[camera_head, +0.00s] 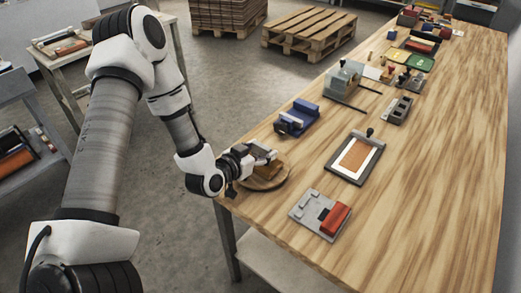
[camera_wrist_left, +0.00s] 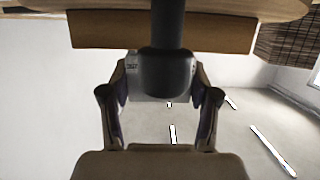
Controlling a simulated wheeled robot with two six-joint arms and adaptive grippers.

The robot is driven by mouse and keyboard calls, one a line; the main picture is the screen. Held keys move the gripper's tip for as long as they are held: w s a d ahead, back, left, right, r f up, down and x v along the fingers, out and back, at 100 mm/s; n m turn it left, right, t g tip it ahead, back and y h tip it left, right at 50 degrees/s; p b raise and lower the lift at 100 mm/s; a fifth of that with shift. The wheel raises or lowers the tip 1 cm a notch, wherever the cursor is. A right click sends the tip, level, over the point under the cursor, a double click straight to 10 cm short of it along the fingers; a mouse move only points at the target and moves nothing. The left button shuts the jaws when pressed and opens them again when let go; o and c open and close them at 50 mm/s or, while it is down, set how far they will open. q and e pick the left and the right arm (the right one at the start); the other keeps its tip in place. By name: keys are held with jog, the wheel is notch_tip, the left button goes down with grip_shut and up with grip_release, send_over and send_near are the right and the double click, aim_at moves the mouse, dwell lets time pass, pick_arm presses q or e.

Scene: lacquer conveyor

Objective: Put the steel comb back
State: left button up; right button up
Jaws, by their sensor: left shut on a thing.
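My left gripper (camera_head: 264,156) is over a round wooden board (camera_head: 275,185) near the table's left edge. A brown block (camera_head: 266,172) lies on that board, partly hidden by the gripper. In the left wrist view the gripper (camera_wrist_left: 165,88) is closed around a dark rounded handle-like piece (camera_wrist_left: 167,72), in front of the brown block (camera_wrist_left: 105,30). I cannot tell whether this dark piece belongs to the steel comb; no comb teeth are visible. My right gripper is not in view.
A grey tray with a red block (camera_head: 334,218) lies in front of the board. A framed brown panel (camera_head: 356,156) is to the right. A blue fixture (camera_head: 296,118) stands behind. Several more items fill the far end. The table's right side is clear.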

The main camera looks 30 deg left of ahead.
pick_arm(q)
jog(key=o, duration=1.4)
jog(key=shift+f, duration=0.1)
